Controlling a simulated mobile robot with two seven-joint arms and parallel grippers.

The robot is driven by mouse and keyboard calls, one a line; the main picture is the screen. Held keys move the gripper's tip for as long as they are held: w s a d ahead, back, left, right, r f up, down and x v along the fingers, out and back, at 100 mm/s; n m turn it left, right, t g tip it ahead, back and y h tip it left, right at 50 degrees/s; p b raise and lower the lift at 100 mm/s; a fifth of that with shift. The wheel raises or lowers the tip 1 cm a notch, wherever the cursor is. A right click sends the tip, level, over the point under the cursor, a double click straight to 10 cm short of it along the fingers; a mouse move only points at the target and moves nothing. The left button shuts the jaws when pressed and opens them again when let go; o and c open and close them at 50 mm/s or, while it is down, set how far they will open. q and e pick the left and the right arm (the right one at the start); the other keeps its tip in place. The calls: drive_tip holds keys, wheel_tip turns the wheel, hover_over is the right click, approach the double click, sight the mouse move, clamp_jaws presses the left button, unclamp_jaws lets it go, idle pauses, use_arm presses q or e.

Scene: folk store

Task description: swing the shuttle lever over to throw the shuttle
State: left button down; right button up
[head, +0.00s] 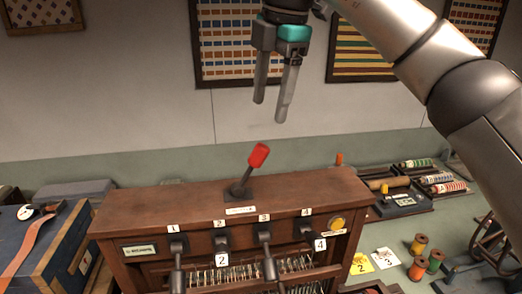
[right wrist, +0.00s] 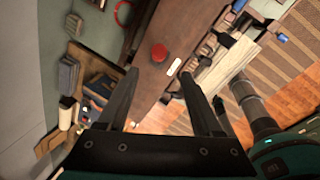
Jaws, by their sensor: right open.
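The shuttle lever (head: 249,171) stands on top of the wooden loom cabinet (head: 150,204). It has a red grip on a dark stem and leans to the right in the head view. In the right wrist view its red knob (right wrist: 159,53) shows ahead of my fingers, a little above the gap between them. My right gripper (head: 270,112) is open and empty, pointing down, above the lever and apart from it. Its two fingers also show spread in the right wrist view (right wrist: 160,85). My left gripper is not in view.
Numbered levers (head: 265,250) line the cabinet's front. A blue box (head: 45,250) stands at the left. Thread spools (head: 418,245), number cards (head: 386,258) and a tray (head: 405,203) lie at the right. Framed textiles (head: 360,52) hang on the wall behind. The air around the red grip looks clear.

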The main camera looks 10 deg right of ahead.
sight(262, 146)
drive_tip(key=p+x, duration=0.1)
drive_tip(key=x, duration=1)
drive_tip(key=shift+w, duration=0.15)
drive_tip(key=shift+w+f+p, duration=0.1)
drive_tip(key=shift+f+p, duration=0.2)
drive_tip(key=shift+f, duration=0.15)
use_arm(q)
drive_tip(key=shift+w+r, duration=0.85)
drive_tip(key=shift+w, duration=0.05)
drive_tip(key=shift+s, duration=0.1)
use_arm(e)
drive_tip(key=shift+c, duration=0.8)
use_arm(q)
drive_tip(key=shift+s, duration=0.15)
use_arm(e)
clamp_jaws()
